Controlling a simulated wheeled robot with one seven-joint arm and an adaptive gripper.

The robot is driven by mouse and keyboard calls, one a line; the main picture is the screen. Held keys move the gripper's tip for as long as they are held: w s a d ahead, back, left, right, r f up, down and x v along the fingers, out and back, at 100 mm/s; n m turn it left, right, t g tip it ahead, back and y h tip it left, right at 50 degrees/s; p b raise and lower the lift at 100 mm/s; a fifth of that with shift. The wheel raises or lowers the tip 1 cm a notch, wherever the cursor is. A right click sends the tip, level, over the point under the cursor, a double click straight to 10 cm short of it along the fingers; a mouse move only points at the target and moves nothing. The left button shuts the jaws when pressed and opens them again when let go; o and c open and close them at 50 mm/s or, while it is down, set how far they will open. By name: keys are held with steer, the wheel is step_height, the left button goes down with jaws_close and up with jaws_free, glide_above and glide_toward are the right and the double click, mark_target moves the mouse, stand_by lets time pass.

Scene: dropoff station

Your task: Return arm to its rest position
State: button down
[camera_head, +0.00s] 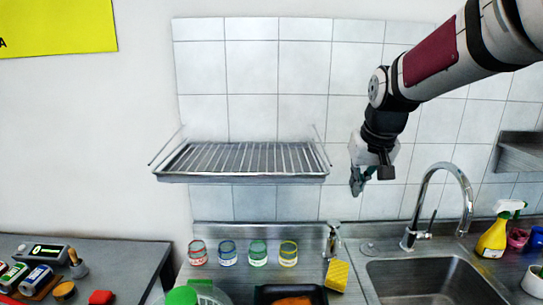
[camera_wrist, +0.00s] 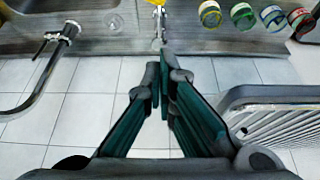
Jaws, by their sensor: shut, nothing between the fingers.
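My gripper (camera_head: 357,188) hangs from my arm in the head view, in the air in front of the tiled wall, to the right of the dish rack and above the counter. It points down. In the wrist view my gripper (camera_wrist: 164,68) has its two dark green fingers together at the tips with nothing between them. It touches nothing that I can see.
A metal dish rack (camera_head: 240,178) is mounted on the wall, close at the right in the wrist view. A curved faucet (camera_head: 441,170) rises by the sink (camera_head: 425,262). Several colored-rim jars (camera_head: 228,253) and a yellow sponge (camera_head: 337,276) stand below. A spray bottle (camera_head: 494,238) is at right.

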steer(key=s, duration=2.9)
steer(key=shift+s+f+t, duration=0.15)
steer(key=shift+t, duration=0.15)
steer(key=shift+s, duration=0.15)
